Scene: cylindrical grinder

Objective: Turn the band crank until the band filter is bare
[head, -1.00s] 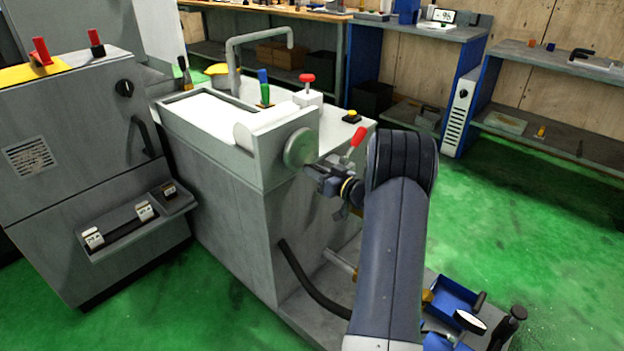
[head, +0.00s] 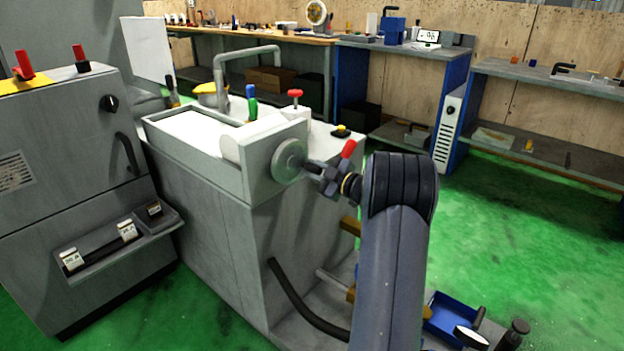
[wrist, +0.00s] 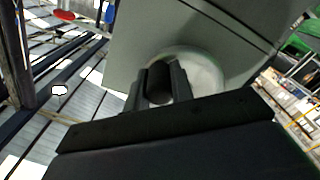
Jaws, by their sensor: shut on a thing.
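The band crank (head: 287,158) is a round grey disc on the end face of the filter housing. My gripper (head: 313,170) is at the right side of this disc. In the wrist view its two fingers (wrist: 160,84) are closed around a dark round handle (wrist: 160,80), with the pale disc (wrist: 205,70) behind it. The band filter (head: 192,131) is a white strip in the trough on top of the grey tank. A white rounded roll (head: 230,148) shows at its near end. My gripper and wrist hide part of the crank handle in the head view.
A red-tipped lever (head: 348,149) stands close behind my gripper. A bent grey pipe (head: 246,53), a green-and-blue handle (head: 252,102) and a red knob (head: 295,94) rise from the tank top. A black hose (head: 292,299) hangs below. Green floor lies clear at right.

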